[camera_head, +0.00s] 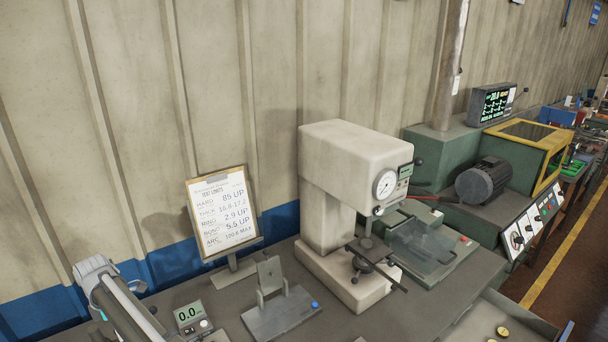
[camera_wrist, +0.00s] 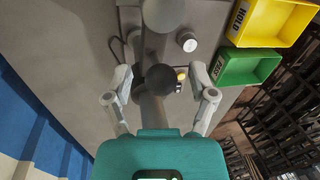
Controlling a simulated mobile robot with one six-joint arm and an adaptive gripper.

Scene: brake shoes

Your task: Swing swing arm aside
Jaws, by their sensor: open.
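In the wrist view my gripper (camera_wrist: 160,95) is open, with one finger on each side of a dark round knob (camera_wrist: 162,78). A grey post or arm runs beside and below the knob. The fingers show gaps to it and grip nothing. I cannot tell whether this knob belongs to the swing arm. In the head view a dark flat bar (camera_head: 377,268) sticks out across the anvil of the cream hardness tester (camera_head: 345,150); it may be the swing arm, but this is unclear. My gripper is not seen in the head view.
A yellow bin (camera_wrist: 303,18) marked HOLD and a green bin (camera_wrist: 272,68) lie upper right in the wrist view. A limits board (camera_head: 222,212), a small readout (camera_head: 190,314) and a plate fixture (camera_head: 280,314) stand left of the tester. Bench is bare in front of it.

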